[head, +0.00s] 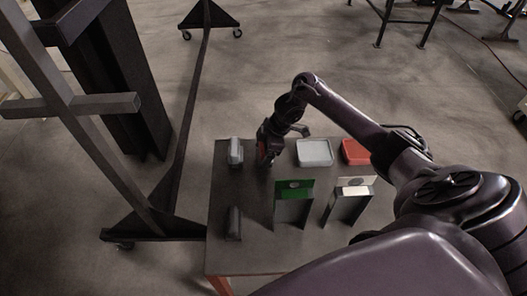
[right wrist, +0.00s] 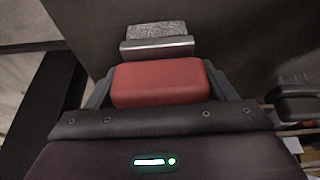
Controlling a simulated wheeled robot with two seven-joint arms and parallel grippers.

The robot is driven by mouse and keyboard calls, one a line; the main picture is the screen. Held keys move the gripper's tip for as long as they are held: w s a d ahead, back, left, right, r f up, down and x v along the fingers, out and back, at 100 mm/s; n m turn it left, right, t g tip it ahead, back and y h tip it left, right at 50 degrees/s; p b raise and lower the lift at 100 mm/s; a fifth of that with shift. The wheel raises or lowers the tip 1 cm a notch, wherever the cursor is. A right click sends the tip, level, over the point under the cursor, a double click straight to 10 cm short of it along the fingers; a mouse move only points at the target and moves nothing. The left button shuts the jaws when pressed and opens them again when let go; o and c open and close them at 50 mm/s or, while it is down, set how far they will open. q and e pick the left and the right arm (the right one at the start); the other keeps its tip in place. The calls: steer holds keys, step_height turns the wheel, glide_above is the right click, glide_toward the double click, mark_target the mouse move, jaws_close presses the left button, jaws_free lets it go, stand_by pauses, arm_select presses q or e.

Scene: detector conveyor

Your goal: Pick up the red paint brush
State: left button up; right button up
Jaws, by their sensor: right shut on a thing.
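My right gripper (head: 268,158) points down over the back of the table, left of the grey tray. In the right wrist view its jaws (right wrist: 165,90) are shut on the red paint brush (right wrist: 158,82), one finger on each side of the red block-like handle. The brush's metal band and grey speckled bristle end point away from the gripper. In the head view only a small red patch of the brush (head: 262,151) shows beside the fingers; the rest is hidden. I cannot tell whether the brush touches the table. My left gripper is not in view.
The table (head: 250,258) holds a grey tray (head: 314,152), a red tray (head: 355,151), a green-topped stand (head: 294,190) and a white-topped stand (head: 352,188). A pale grey object (head: 235,151) and a dark object (head: 234,222) lie along the left side. A metal frame (head: 90,130) stands left of the table.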

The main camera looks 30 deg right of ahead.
steer(key=shift+r, duration=0.55)
step_height(320, 180, up, 5)
steer(key=shift+w+f, duration=0.1)
step_height(320, 180, up, 14)
steer(key=p, duration=0.3)
steer(key=shift+p, duration=0.3)
